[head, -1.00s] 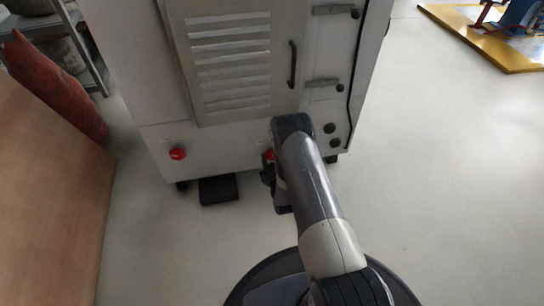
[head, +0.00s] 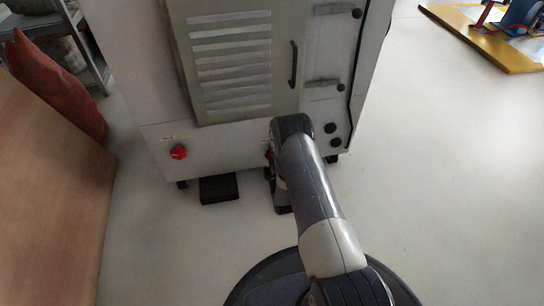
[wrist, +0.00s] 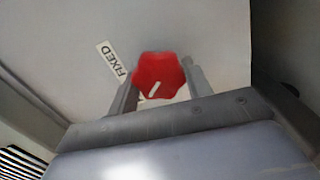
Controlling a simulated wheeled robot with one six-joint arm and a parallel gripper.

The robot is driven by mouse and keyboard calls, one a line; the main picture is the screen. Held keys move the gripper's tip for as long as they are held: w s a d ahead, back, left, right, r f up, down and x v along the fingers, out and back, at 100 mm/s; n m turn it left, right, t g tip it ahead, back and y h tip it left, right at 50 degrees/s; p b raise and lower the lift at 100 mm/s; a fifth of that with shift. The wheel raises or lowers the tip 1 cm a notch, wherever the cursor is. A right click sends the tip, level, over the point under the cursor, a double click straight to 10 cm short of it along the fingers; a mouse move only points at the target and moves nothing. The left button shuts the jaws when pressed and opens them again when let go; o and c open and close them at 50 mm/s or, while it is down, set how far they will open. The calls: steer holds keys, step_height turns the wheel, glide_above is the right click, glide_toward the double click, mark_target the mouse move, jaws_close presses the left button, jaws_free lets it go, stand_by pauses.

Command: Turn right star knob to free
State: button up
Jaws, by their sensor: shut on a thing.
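The right star knob (wrist: 158,72) is red and lobed, with a short white mark slanting toward the lower left in the wrist view. A white label reading FIXED (wrist: 112,60) lies to its left on the panel. My gripper (wrist: 162,88) has one finger on each side of the knob and is shut on it. In the head view my gripper (head: 277,182) is at the low front of the white cabinet (head: 225,143), and my arm hides most of the right knob. The left star knob (head: 178,152) is red and stands free.
A louvred door (head: 235,110) with a black handle (head: 293,64) is above the knobs. A black pedal-like block (head: 219,189) lies on the floor by the cabinet. A brown board (head: 50,190) stands at left.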

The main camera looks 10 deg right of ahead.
steer(key=shift+f+n, duration=0.1)
steer(key=shift+n, duration=1.9)
steer(key=o, duration=1)
steer(key=shift+c, duration=0.2)
steer(key=shift+s, duration=0.15)
